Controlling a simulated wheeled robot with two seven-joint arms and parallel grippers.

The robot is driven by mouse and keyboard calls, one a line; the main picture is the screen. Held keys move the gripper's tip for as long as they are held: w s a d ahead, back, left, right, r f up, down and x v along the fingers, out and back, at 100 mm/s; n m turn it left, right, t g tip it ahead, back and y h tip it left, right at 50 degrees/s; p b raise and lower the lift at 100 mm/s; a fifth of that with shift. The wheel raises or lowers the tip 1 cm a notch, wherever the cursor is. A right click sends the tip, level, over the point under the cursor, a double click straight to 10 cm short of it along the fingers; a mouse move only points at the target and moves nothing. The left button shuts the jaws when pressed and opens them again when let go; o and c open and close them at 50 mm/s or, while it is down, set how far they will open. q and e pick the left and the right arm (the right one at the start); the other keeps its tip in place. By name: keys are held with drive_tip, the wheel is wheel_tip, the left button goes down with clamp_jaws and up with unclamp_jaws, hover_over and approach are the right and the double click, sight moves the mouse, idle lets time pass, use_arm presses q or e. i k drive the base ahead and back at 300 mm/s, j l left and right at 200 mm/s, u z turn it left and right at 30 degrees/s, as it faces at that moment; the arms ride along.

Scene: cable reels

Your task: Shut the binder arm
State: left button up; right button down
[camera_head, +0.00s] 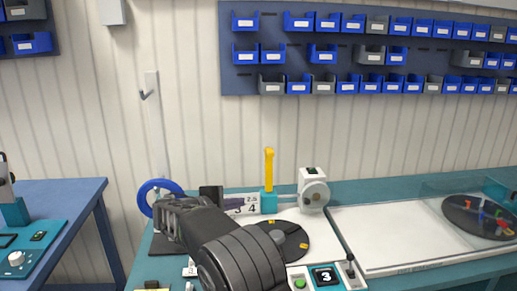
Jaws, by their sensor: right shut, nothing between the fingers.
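The binder arm (269,168) is a yellow bar that stands upright on a teal block (268,202) at the back of the bench. My right gripper (166,216) is dark and lies to the left of the binder arm and lower in the picture, apart from it. It is shut and holds nothing. My right arm comes up from the bottom middle and covers part of the bench. My left gripper is not in view.
A blue ring-shaped reel (153,190) stands just behind my right gripper. A white unit (313,190) is right of the teal block. A dark disc (290,240) and a control panel (325,276) are in front. A white board (395,238) lies to the right.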

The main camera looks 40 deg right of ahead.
sight(269, 153)
drive_tip(key=i+l, duration=0.95)
drive_tip(key=i, duration=0.05)
